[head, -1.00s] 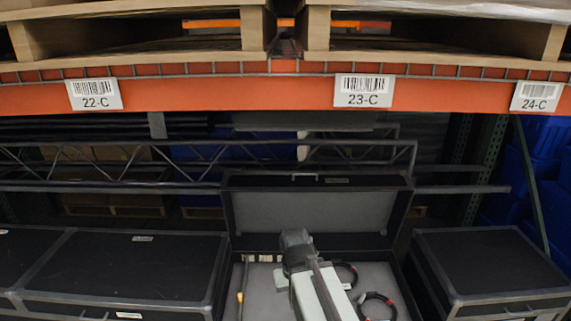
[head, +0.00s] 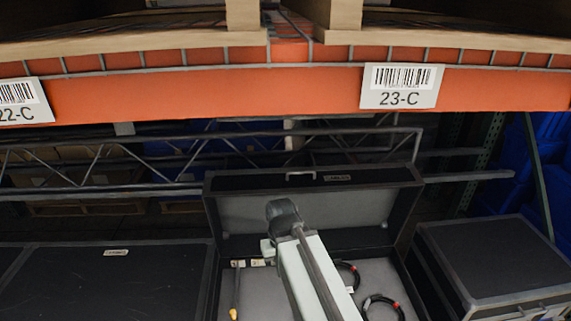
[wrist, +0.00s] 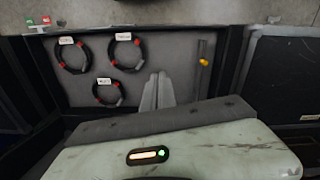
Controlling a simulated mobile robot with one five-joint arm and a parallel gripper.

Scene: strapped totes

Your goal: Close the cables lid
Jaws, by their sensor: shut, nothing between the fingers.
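The open case (head: 212,262) stands in the middle of the head view. Its black lid (head: 370,205) is raised at the back, grey lining facing me, with a handle and small label on its top edge. Black cables (head: 378,303) with red ends lie on the case's grey floor; several tagged cable coils (wrist: 72,55) show in the wrist view. My gripper (wrist: 157,92) is shut and empty, fingers side by side over the case floor. In the head view my arm covers part of the lid lining and floor. Whether my gripper touches the lid I cannot tell.
A closed black case (head: 110,285) stands left and another (head: 495,260) right, close beside the open one. An orange shelf beam (head: 220,90) with pallets crosses above. A metal truss (head: 100,165) runs behind. A yellow-handled tool (wrist: 203,63) lies in the open case.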

